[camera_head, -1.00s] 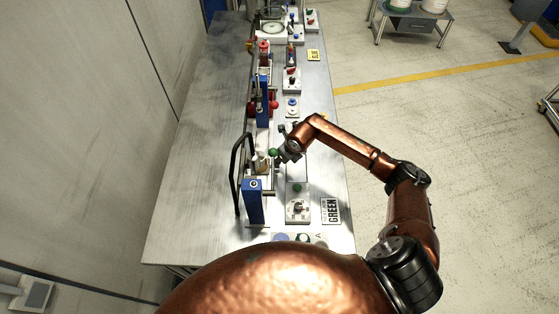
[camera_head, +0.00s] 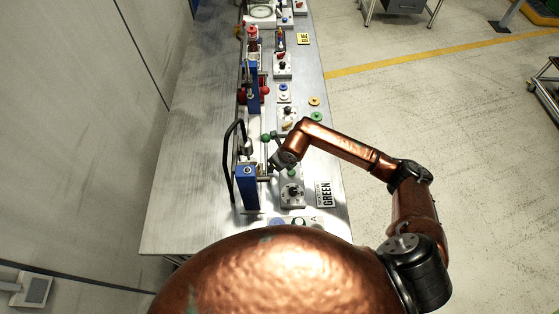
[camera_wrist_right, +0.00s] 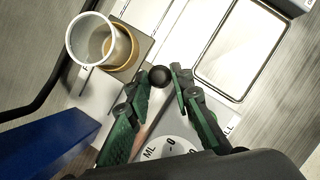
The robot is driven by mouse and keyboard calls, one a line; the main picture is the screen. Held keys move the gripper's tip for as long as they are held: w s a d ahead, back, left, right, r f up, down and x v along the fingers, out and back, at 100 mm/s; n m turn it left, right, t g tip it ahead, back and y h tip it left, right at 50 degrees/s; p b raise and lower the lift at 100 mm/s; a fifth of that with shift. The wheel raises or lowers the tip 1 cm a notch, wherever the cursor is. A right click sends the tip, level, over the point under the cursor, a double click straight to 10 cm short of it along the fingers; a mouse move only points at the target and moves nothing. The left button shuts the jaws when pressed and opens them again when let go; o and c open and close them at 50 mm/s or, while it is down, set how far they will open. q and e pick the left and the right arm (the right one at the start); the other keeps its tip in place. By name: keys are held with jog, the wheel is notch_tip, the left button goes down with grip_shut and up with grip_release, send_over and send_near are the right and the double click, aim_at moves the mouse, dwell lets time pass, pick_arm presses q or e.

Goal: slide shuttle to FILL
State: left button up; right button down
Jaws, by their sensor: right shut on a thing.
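My right gripper (camera_wrist_right: 164,80) is shut on a round black knob (camera_wrist_right: 160,76), which shows between its green fingertips in the right wrist view. How the knob joins the shuttle is hidden. A clear cup with an amber ring (camera_wrist_right: 104,42) stands on a square plate (camera_wrist_right: 141,48) just left of the knob. In the head view my right gripper (camera_head: 272,164) is low over the near part of the bench, beside a blue block (camera_head: 248,185); its fingertips are too small to make out there. The FILL mark cannot be read for certain. My left gripper is not in view.
A white dial (camera_wrist_right: 165,150) and a pale rectangular tray (camera_wrist_right: 245,45) lie close to the gripper. A black hose (camera_head: 231,160) arches left of the blue block. The bench's left side (camera_head: 185,180) is clear.

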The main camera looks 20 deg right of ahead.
jog(key=c, duration=2)
grip_release()
jog(key=shift+o, duration=1.4)
jog(key=shift+r, duration=0.2)
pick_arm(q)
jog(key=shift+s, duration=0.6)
pick_arm(e)
jog(key=v, duration=1.1)
jog(key=shift+s+r, duration=0.25)
jog(key=shift+d, duration=0.1)
